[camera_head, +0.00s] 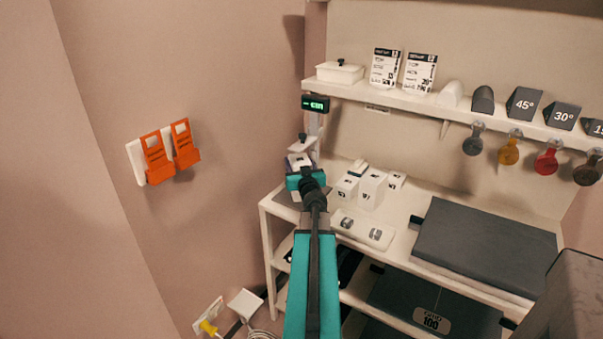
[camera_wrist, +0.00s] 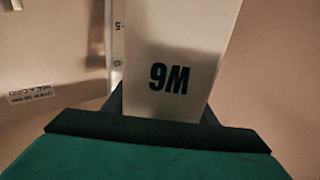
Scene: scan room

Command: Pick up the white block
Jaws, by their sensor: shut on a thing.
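A white block marked W6 (camera_wrist: 170,60) fills the middle of the wrist view, its label upside down there. My gripper (camera_wrist: 165,115) is shut on the block's near end; the dark jaws show at both its sides. In the head view my gripper (camera_head: 305,178) is over the left end of the shelf's worktop, beside the scale. A small white piece (camera_head: 298,160) shows just beyond it, partly hidden by my arm. Whether the block touches anything below is hidden.
Other white blocks (camera_head: 371,188) stand on the worktop (camera_head: 402,235) to the right. A white tray (camera_head: 363,229) and a dark grey pad (camera_head: 485,248) lie nearer. A post with a green display (camera_head: 316,104) rises behind my gripper. Wedges line the upper shelf (camera_head: 420,102).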

